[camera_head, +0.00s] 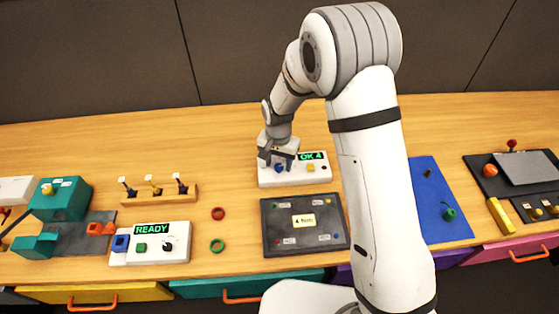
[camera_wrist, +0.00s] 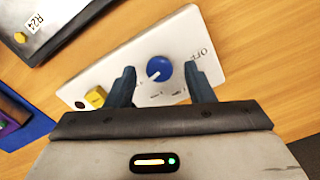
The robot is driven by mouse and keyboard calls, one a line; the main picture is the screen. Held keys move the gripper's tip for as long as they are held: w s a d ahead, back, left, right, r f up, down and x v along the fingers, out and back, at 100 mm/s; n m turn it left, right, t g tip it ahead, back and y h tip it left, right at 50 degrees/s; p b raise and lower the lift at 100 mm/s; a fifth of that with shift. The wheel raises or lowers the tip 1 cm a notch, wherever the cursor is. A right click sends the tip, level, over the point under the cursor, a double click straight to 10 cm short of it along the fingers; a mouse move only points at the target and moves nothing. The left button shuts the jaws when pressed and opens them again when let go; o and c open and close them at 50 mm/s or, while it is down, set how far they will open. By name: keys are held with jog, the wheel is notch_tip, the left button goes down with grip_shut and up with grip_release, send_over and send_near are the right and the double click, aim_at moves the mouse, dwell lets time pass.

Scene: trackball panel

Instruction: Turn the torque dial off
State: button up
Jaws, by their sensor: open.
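The torque dial is a blue round knob (camera_wrist: 159,71) on a white panel (camera_wrist: 184,35), seen in the wrist view. Its white pointer mark is toward the knob's lower left in that view, away from the "OFF" lettering at the right. My gripper (camera_wrist: 160,68) is open, with one finger on each side of the knob; I cannot tell if they touch it. In the head view the white panel (camera_head: 293,180) has a green "OK 4" display (camera_head: 312,156), and my gripper (camera_head: 279,158) is over its left part, beside the blue knob (camera_head: 279,168).
A yellow button (camera_wrist: 96,97) is on the same panel, close to one finger. A dark tray (camera_head: 275,240) with a "4 Nm" card lies in front. A white "READY" box (camera_head: 180,255) and small switches (camera_head: 153,187) stand left. A blue board (camera_head: 440,190) lies right.

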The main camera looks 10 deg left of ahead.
jog(key=shift+f, duration=0.25)
jog(key=shift+c, duration=0.2)
jog(key=c, duration=0.9)
jog(key=shift+c, duration=0.2)
